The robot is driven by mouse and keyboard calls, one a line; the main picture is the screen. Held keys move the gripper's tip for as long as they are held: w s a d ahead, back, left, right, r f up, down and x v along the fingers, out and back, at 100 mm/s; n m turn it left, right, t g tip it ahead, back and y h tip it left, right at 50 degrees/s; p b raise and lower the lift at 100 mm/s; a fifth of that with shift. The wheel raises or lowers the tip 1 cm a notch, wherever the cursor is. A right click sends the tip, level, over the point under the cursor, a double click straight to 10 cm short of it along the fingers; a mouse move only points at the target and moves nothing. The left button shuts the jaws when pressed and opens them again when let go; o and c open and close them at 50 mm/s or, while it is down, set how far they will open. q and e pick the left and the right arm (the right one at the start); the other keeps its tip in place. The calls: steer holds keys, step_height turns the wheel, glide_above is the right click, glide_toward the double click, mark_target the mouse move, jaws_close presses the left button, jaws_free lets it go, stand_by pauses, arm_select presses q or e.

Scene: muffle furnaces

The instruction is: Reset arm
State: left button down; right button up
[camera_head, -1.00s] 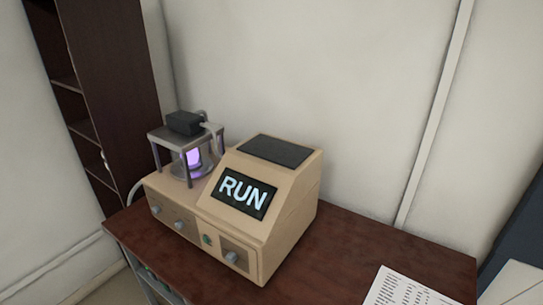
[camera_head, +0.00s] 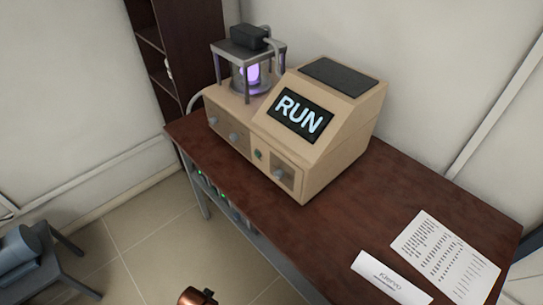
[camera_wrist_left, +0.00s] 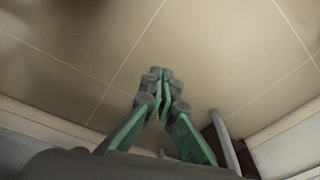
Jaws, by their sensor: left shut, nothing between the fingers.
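My left gripper (camera_wrist_left: 160,78) shows in the left wrist view, with its green-sided fingers closed together and nothing between them. It points over bare tiled floor and touches nothing visible. My left gripper is not clearly seen in the head view, and my right gripper is in neither view. A beige machine (camera_head: 325,150) with a lit "RUN" screen (camera_head: 300,116) stands on the dark wooden table (camera_head: 390,205). A glass chamber (camera_head: 253,76) with a purple glow sits on its left part, under a grey frame.
A printed sheet (camera_head: 445,255) and a white label card (camera_head: 393,277) lie at the table's right front. A dark shelf (camera_head: 185,50) stands behind on the left. A grey object (camera_head: 25,255) is at the lower left. Tiled floor (camera_head: 150,240) lies open left of the table.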

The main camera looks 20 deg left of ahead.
arm_select(q)
steer(key=s+f+p, duration=0.1)
steer(key=s+f, duration=0.3)
steer(key=f, duration=0.4)
steer(key=s+d+f+g+p, duration=0.1)
steer(key=s+f, duration=0.4)
steer(key=f, duration=0.3)
steer(key=s+f+p, duration=0.1)
steer(key=s+f, duration=0.3)
steer(key=f, duration=0.5)
steer(key=s+f+m, duration=0.1)
steer(key=s+f, duration=0.3)
steer(key=s, duration=0.7)
steer(key=shift+g, duration=0.4)
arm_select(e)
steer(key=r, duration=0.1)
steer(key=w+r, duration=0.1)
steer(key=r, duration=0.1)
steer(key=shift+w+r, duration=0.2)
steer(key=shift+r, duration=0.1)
